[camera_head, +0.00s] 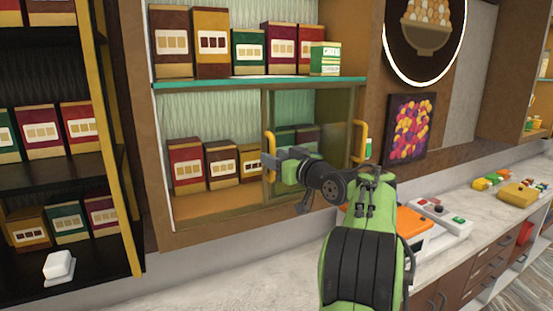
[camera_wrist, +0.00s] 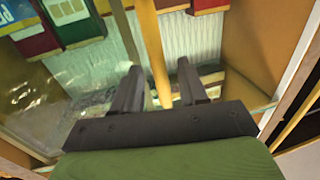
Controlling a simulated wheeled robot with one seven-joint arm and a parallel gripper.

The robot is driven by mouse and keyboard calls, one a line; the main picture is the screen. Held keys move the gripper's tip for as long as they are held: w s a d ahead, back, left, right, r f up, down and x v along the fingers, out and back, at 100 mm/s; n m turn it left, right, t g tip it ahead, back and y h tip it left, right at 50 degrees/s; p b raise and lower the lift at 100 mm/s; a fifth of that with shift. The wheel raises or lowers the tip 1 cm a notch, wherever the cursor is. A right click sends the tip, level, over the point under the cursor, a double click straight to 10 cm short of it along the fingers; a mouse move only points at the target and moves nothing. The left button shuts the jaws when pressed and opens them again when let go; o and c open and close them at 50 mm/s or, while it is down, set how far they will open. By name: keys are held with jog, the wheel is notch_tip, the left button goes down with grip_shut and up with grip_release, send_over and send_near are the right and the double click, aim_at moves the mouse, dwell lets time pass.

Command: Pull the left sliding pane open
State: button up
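My gripper (camera_head: 276,165) is at the yellow left handle (camera_head: 269,142), which stands upright on the left edge of a tinted glass pane (camera_head: 310,112) in the lower cabinet compartment. In the wrist view my gripper (camera_wrist: 158,82) has its two dark fingers apart, one on each side of the yellow handle bar (camera_wrist: 155,50). A gap shows between the bar and each finger. The pane covers the right part of the compartment. The left part looks uncovered, with several boxes (camera_head: 187,163) in plain view. My gripper hides the lower end of the handle in the head view.
A second yellow handle (camera_head: 359,142) is at the compartment's right side. A teal shelf (camera_head: 235,83) with boxes is above. A dark shelf unit (camera_head: 70,165) stands at the left. The pale counter (camera_head: 250,270) below is clear at left; an orange-and-white device (camera_head: 412,220) stands at right.

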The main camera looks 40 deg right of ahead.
jog(key=shift+s, duration=0.1)
jog(key=s+a+b, duration=0.1)
jog(key=s+b, duration=0.3)
jog(key=s, duration=1.1)
jog(key=shift+s+a, duration=0.25)
